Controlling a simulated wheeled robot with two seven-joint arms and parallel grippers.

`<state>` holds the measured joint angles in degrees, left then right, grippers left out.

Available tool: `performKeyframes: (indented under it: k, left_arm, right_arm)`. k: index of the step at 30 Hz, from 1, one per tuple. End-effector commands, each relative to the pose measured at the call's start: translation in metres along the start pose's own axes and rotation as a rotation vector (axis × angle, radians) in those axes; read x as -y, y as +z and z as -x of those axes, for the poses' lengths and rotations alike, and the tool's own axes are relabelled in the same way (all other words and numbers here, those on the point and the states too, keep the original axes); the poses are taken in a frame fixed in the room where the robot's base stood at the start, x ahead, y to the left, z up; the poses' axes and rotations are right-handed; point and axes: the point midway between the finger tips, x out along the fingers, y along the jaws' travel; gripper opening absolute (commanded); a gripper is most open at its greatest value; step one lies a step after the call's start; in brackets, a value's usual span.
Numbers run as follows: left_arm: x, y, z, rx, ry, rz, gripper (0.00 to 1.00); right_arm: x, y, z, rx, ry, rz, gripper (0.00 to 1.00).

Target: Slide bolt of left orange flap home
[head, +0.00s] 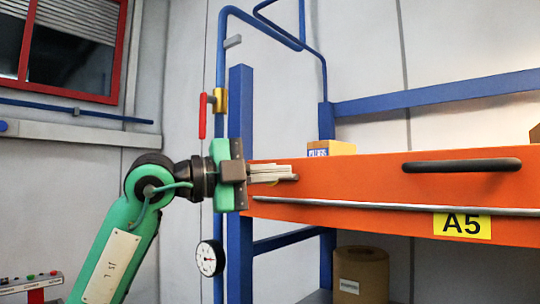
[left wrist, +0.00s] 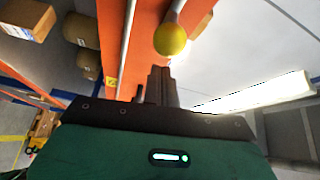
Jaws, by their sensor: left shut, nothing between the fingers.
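The orange flap (head: 345,185) spans the right of the head view, with a black handle (head: 462,165) and a long silver rod (head: 390,206) along its face. My left gripper (head: 290,172) is at the flap's left end, fingers shut, pointing right across its face. In the left wrist view the shut fingers (left wrist: 161,82) stand near a yellow ball knob (left wrist: 171,39) on a grey stem, in front of the orange flap (left wrist: 150,20). The knob is outside the fingers; whether they touch it I cannot tell. The head view mostly hides the knob behind the fingers. My right gripper is not in view.
A blue post (head: 240,265) stands beside the flap's left end. A blue pipe (head: 221,60) carries a red lever (head: 203,116) and a gauge (head: 209,258) close to my left arm. A yellow A5 label (head: 462,225) is on the flap. A brown roll (head: 361,273) stands below.

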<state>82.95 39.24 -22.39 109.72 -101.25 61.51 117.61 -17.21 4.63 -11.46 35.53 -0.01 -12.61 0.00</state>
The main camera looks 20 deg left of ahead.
Motion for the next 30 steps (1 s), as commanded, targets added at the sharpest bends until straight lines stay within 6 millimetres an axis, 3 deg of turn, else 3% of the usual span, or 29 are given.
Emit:
performKeyframes:
  k: [6,18,25,30]
  left_arm:
    - [0.001,0.013,0.005,0.000,0.000,0.001,0.00]
    - [0.000,0.016,0.007,0.001,-0.001,0.000,0.00]
    - [0.006,0.048,0.025,0.004,-0.003,0.002,0.00]
    - [0.010,0.059,0.032,0.001,-0.001,0.000,0.00]
  right_arm:
    - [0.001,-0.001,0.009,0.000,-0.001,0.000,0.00]
    - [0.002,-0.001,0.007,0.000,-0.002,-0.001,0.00]
    - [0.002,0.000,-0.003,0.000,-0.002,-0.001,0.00]
    - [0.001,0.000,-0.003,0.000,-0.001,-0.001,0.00]
